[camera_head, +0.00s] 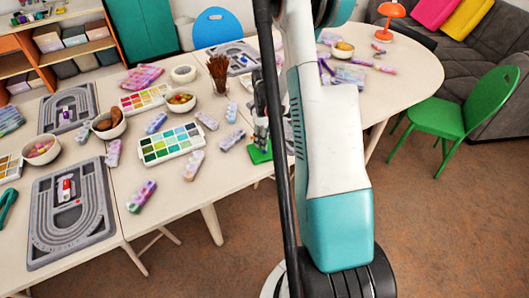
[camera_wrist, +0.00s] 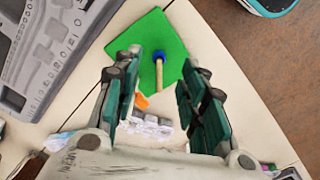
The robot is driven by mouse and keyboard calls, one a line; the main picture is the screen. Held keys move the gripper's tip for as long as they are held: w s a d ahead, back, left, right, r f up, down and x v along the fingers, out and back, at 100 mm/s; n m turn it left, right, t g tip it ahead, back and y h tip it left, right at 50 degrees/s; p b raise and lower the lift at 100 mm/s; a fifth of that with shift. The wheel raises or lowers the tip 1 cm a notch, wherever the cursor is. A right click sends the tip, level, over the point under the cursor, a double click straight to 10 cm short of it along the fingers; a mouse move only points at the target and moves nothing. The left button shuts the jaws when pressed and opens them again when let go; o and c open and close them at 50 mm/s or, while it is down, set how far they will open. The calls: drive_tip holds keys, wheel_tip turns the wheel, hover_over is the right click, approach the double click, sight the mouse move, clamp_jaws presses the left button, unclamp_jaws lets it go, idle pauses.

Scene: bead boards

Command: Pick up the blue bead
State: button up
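In the wrist view, a green square mat (camera_wrist: 175,40) lies on the pale table. On it is a small tan wooden cylinder (camera_wrist: 159,76) with a dark blue top (camera_wrist: 158,55), which may be the blue bead. My gripper (camera_wrist: 163,88) is open and empty, its two dark green fingers on either side of the cylinder's near end. I cannot tell the exact height of the fingers above it. In the head view, my arm hides most of the gripper, and only a corner of the green mat (camera_head: 258,153) shows.
A grey bead board (camera_wrist: 60,45) lies left of the mat in the wrist view. Clear beads and an orange piece (camera_wrist: 141,101) lie near my fingers. In the head view, a brush cup (camera_head: 219,75), paint palette (camera_head: 171,144) and bowls crowd the table. A green chair (camera_head: 462,110) stands right.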

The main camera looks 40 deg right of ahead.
sight(264, 152)
wheel_tip(264, 152, down, 5)
drive_tip(key=shift+w+f+b, duration=0.1)
drive_tip(key=shift+f+b, duration=0.05)
drive_tip(key=shift+b, duration=1)
drive_tip(key=c, duration=0.8)
